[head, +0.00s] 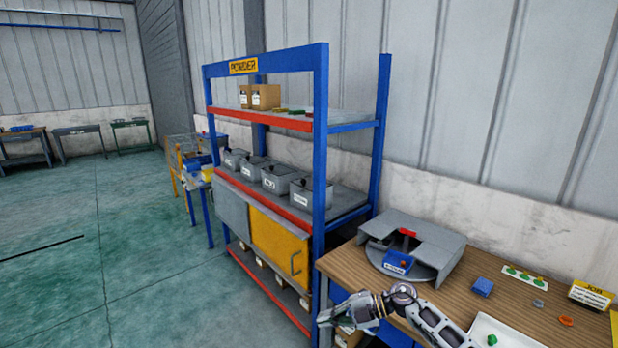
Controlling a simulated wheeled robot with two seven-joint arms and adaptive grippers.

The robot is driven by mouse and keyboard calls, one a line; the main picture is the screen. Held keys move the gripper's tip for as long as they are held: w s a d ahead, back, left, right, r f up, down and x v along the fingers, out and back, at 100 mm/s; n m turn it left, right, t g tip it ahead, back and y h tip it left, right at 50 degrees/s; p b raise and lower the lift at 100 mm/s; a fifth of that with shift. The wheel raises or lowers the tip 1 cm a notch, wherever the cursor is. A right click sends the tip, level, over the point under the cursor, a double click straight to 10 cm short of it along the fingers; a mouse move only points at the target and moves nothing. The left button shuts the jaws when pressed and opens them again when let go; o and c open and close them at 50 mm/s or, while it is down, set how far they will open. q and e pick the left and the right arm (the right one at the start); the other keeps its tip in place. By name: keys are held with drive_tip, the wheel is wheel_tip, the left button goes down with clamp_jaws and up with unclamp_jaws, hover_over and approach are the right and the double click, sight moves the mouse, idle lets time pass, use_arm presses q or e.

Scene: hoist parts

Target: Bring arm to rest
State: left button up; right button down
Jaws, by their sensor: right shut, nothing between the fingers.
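My right arm (432,322) comes in from the bottom right, over the front of the wooden bench (460,296). My right gripper (321,318) points left, near the bench's left end and in front of the shelf rack's lower right corner. Its fingers are together and hold nothing. My left gripper and left arm are out of view.
The blue shelf rack (320,170) with grey lidded boxes (283,180) and a yellow door (278,246) stands left of the bench. A grey housing (437,246), a blue block (482,286) and a white tray (512,334) are on the bench. Open floor (110,250) lies left.

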drive_tip(key=w+d+f+m+t+h, duration=0.1)
drive_tip(key=w+d+f+m+t, duration=0.15)
drive_tip(key=f+m+t, duration=0.45)
drive_tip(key=w+d+f+m+t, duration=0.1)
drive_tip(key=d+f+m+t, duration=0.3)
drive_tip(key=f, duration=0.6)
drive_tip(key=s+d+f+m+h, duration=0.4)
drive_tip(key=s+d+f+m, duration=0.1)
drive_tip(key=f, duration=0.5)
drive_tip(key=s+d+f+m+h, duration=0.4)
drive_tip(key=s+d+f, duration=0.1)
drive_tip(key=f, duration=0.5)
drive_tip(key=s+d+f+m+g+h, duration=0.2)
drive_tip(key=s+f, duration=0.6)
drive_tip(key=s, duration=0.2)
drive_tip(key=s+d+f+m+g+h, duration=0.2)
drive_tip(key=s+d+f+g, duration=0.1)
drive_tip(key=s+f, duration=0.65)
drive_tip(key=s+f+m+g, duration=0.1)
drive_tip(key=s+f+g, duration=0.1)
drive_tip(key=s, duration=1.1)
drive_tip(key=s+f+m+g+h, duration=0.1)
drive_tip(key=s+f+m+g, duration=0.1)
drive_tip(key=s, duration=1.2)
drive_tip(key=shift+f+g, duration=0.6)
drive_tip(key=shift+g, duration=0.1)
drive_tip(key=shift+w, duration=0.1)
